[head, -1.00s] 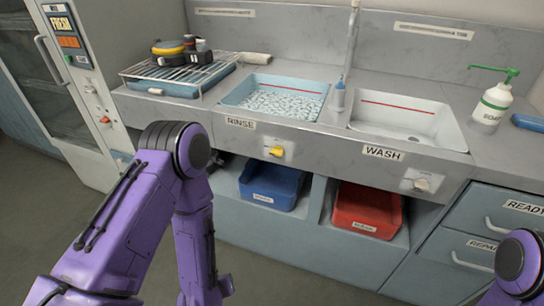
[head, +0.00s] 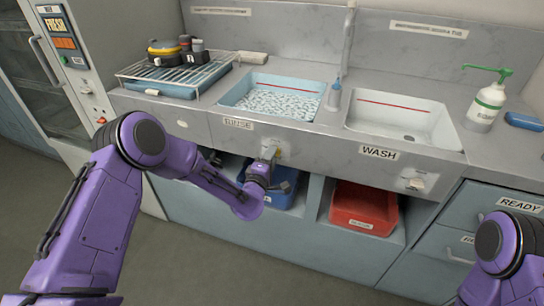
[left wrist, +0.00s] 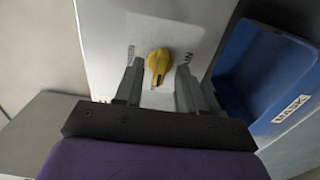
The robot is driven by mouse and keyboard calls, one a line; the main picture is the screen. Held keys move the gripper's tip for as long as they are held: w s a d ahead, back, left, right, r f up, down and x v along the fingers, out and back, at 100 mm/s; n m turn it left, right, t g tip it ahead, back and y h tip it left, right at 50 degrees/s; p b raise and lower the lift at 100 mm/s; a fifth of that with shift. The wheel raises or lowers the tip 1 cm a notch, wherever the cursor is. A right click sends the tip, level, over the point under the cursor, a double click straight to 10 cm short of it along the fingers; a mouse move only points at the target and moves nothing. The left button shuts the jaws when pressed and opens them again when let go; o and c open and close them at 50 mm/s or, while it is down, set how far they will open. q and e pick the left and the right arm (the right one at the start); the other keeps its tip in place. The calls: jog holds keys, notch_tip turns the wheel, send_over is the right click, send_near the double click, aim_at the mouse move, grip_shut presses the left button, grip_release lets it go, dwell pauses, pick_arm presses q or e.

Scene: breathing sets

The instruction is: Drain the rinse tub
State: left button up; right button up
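The rinse tub (head: 229,99) is the left basin in the counter and holds rippled, pale water. Its yellow drain knob (left wrist: 160,63) sits on a plate on the front panel below the RINSE label (head: 238,124). My left gripper (head: 268,155) is in front of that plate and hides most of the knob in the head view. In the left wrist view its two fingers (left wrist: 158,85) are apart, with the knob between and just beyond them; contact cannot be told. My right arm shows at the lower right of the head view, but its gripper is out of frame.
The empty wash tub (head: 452,138) is to the right, with a white knob (head: 413,179) below it. A blue bin (head: 285,190) and a red bin (head: 363,210) stand under the counter. A soap bottle (head: 486,106), a small bottle (head: 334,96) and a drying rack (head: 150,75) are on top.

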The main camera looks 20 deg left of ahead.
pick_arm(q)
jog(key=shift+w, duration=0.25)
grip_shut()
jog(key=shift+d, duration=0.1)
jog(key=shift+m, duration=0.3)
jog(key=shift+m+b, duration=1.65)
jog(key=shift+m, duration=4.55)
